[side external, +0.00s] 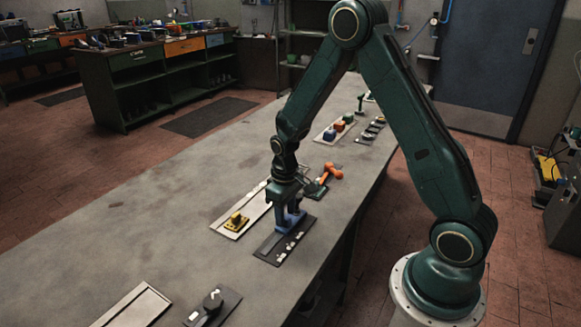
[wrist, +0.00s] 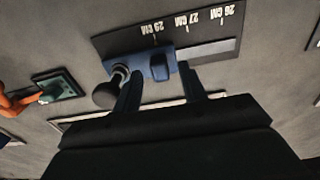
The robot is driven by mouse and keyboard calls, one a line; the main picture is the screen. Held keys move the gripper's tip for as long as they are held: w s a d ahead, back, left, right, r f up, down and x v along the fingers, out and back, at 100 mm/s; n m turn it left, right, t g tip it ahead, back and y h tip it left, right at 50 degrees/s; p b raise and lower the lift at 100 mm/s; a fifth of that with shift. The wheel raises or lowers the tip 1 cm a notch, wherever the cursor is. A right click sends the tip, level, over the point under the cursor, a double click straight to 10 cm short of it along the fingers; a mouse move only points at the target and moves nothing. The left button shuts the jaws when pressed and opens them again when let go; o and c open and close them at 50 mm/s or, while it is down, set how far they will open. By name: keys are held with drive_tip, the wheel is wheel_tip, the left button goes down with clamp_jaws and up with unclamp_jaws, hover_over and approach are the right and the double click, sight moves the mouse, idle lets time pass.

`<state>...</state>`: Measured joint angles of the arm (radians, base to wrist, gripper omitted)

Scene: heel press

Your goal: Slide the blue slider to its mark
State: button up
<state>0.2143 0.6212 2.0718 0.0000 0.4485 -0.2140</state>
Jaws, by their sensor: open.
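The blue slider (wrist: 140,70) sits on a dark track plate (wrist: 118,40) with a raised block (wrist: 160,66) on top. It also shows in the side view (side external: 287,221), partly hidden by my gripper. My gripper (wrist: 160,72) is open, with its two dark fingertips on either side of the block; contact cannot be told. No separate target mark can be made out. A pale strip (wrist: 210,53) of track is bare to the slider's right.
A round black knob (wrist: 106,94) stands at the slider's left end, close to a finger. A pale tray with a yellow piece (side external: 237,221) is to the left.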

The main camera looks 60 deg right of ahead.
drive_tip(key=shift+f, duration=0.9)
clamp_jaws()
